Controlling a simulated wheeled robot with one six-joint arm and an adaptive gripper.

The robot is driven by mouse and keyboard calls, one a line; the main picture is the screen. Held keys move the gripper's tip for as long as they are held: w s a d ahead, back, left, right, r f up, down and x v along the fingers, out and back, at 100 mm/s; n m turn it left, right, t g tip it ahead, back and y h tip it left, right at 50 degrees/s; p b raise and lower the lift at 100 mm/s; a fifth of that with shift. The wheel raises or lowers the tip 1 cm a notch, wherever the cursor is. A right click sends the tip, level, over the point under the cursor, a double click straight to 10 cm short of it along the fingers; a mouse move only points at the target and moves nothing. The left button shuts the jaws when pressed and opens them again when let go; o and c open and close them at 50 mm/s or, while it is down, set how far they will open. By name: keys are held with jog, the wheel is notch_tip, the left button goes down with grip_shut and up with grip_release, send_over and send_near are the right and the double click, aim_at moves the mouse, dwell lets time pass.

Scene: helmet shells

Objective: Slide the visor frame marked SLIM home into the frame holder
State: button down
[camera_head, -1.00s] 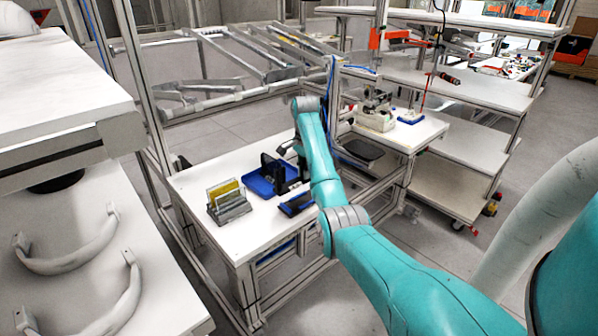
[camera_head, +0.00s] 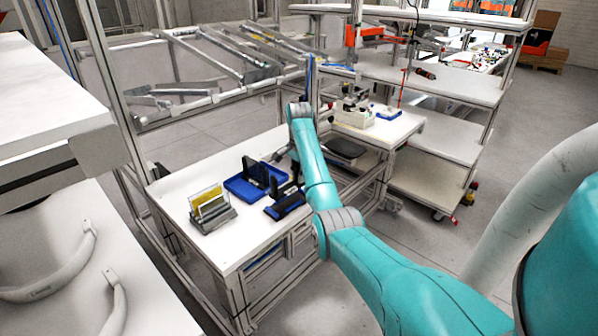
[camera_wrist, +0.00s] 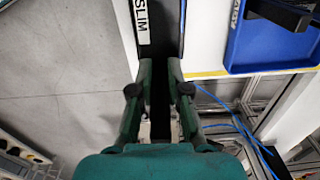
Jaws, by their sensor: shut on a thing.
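The visor frame marked SLIM (camera_wrist: 144,25) is a dark, upright piece with a white label at the top of the wrist view. My gripper (camera_wrist: 160,75) is shut on its lower part. In the head view my gripper (camera_head: 283,154) is small and partly hidden by my arm, over the right part of the white bench. A blue tray (camera_head: 238,189) with a dark upright piece stands beside it. A smaller blue base with dark parts (camera_head: 286,207) lies nearer the bench front. I cannot tell which of these is the frame holder, nor whether the held frame touches it.
A grey rack with yellow and clear plates (camera_head: 212,208) stands on the white bench (camera_head: 185,180), left of the blue items. In the wrist view a blue tray (camera_wrist: 262,50) lies right of the frame. Blue cables (camera_wrist: 235,120) hang near the bench edge.

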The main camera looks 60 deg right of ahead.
jog(key=shift+f, duration=1.7)
jog(key=shift+f, duration=1.1)
jog(key=c, duration=1.1)
grip_release()
jog(key=shift+o, duration=0.2)
notch_tip(320, 180, up, 7)
jog(key=shift+r, duration=0.2)
jog(key=shift+a, duration=0.1)
